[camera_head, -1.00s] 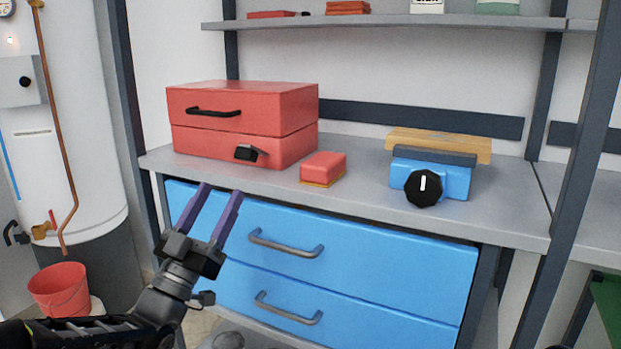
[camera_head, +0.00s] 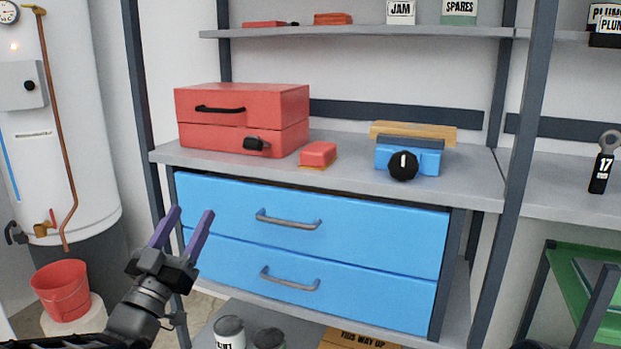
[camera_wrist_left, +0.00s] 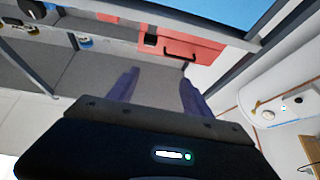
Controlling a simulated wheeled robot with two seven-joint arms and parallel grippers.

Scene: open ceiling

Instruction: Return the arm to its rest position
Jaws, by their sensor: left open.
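My left gripper (camera_head: 183,230) shows in the head view at the lower left, its two purple fingers spread apart with nothing between them. It is in front of the left end of the blue drawer unit (camera_head: 375,221), below the bench top (camera_head: 345,175). I cannot tell from the head view how far the fingertips are from the drawer front. In the left wrist view the fingers (camera_wrist_left: 157,88) are also apart and empty, with the red toolbox (camera_wrist_left: 200,50) beyond them. My right gripper is not in view.
On the bench are a red toolbox (camera_head: 242,115), a red block (camera_head: 318,153) and a blue device with a black knob (camera_head: 408,160). A red bucket (camera_head: 62,290) and white boiler (camera_head: 75,130) stand left. Cans (camera_head: 229,331) stand low. A dark upright post (camera_head: 515,175) rises at right.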

